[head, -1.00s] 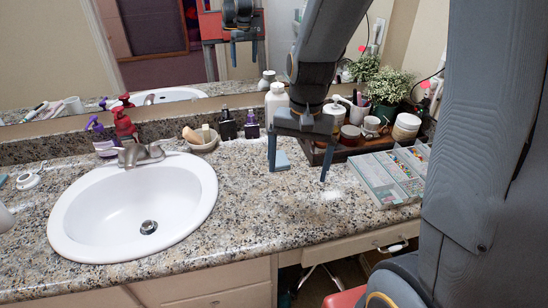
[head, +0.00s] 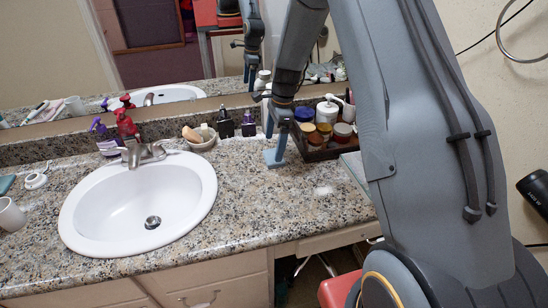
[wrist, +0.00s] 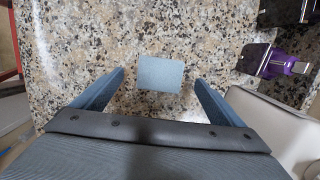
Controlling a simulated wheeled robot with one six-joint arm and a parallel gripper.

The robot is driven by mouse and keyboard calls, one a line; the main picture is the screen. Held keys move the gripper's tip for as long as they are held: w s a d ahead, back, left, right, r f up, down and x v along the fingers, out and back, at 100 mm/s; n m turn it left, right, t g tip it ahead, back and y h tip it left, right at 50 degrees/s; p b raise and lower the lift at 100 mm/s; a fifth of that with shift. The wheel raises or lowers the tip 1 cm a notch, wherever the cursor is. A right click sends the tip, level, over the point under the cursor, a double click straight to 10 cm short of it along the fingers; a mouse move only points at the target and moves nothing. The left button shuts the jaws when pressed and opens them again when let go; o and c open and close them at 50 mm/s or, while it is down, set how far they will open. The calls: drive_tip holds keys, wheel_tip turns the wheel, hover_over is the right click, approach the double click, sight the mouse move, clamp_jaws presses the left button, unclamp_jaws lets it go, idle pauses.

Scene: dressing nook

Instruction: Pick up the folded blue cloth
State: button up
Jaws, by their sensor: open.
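The folded blue cloth (wrist: 160,73) is a small, flat, grey-blue square on the speckled counter. In the wrist view it lies ahead of my gripper (wrist: 160,80), between the lines of the two fingers and apart from both. My gripper is open and empty. In the head view my gripper (head: 275,147) is seen nearly edge-on above the counter, right of the sink. The cloth (head: 268,158) shows there only in part, behind a finger. The height of the fingertips above it is hard to tell.
The white sink (head: 140,205) lies to the left. Dark bottles (head: 248,124) and a bowl (head: 200,140) stand behind the cloth. A tray of jars (head: 325,150) is to the right. In the wrist view a purple bottle (wrist: 285,66) is at right. The counter in front is clear.

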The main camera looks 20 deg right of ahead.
sight(274, 152)
drive_tip(key=shift+f+p, duration=0.85)
drive_tip(key=shift+f, duration=1.55)
drive_tip(key=c, duration=1.2)
wheel_tip(274, 152, up, 10)
drive_tip(key=b, duration=0.2)
drive_tip(key=shift+b, duration=0.3)
drive_tip(key=shift+o, duration=1.4)
drive_tip(key=shift+s, duration=0.1)
drive_tip(key=shift+c, duration=0.5)
